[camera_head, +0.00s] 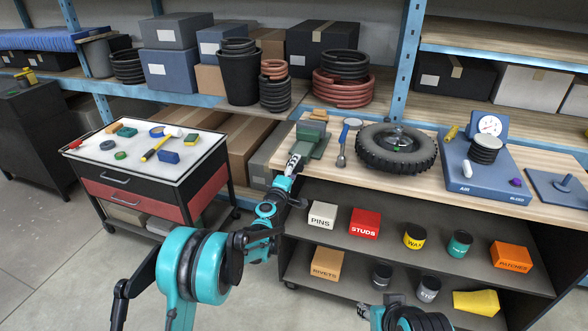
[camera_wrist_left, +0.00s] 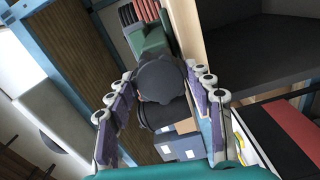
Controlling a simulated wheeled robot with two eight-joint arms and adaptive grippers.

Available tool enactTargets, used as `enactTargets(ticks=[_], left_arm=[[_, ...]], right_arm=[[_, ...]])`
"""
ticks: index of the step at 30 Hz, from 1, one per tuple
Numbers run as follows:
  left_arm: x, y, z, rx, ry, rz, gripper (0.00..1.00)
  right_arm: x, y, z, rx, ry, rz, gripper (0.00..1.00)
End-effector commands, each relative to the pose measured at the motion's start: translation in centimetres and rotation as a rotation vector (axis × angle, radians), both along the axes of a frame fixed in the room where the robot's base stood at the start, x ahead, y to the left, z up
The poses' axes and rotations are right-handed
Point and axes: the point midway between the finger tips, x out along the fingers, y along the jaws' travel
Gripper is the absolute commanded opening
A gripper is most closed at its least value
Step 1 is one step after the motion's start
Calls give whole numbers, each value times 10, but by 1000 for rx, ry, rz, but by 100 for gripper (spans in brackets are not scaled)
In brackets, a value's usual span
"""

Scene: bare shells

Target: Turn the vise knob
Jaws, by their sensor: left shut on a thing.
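The green vise (camera_head: 312,137) stands at the left end of the wooden workbench. It also shows at the top of the left wrist view (camera_wrist_left: 150,38). Its dark round knob (camera_wrist_left: 160,78) faces the left wrist camera and sits between the two fingers. My left gripper (camera_head: 293,162) reaches up to the vise's front from below and is shut on the knob. In the head view the fingers hide the knob.
A tyre (camera_head: 397,151) lies on the workbench (camera_head: 447,182) right of the vise, with a blue-handled tool (camera_head: 345,138) between them. A shelf below holds a red box (camera_head: 365,224) and several cans and boxes. A tool cart (camera_head: 150,178) stands left, with floor between it and the bench.

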Motion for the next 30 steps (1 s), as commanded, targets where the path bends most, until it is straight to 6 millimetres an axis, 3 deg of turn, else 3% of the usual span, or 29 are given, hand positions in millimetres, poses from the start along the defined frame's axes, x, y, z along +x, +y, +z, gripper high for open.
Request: enactTargets(ticks=[17, 18, 20, 30], left_arm=[[0, -1, -1, 36, -12, -1, 23], [0, -1, -1, 35, -11, -1, 54], [0, -1, -1, 35, -11, -1, 70], [-2, 0, 0, 35, -11, 0, 70]], right_arm=[[0, 0, 0, 0, 0, 0, 40], [0, 0, 0, 0, 0, 0, 40], [0, 0, 0, 0, 0, 0, 40], [0, 0, 0, 0, 0, 0, 40]])
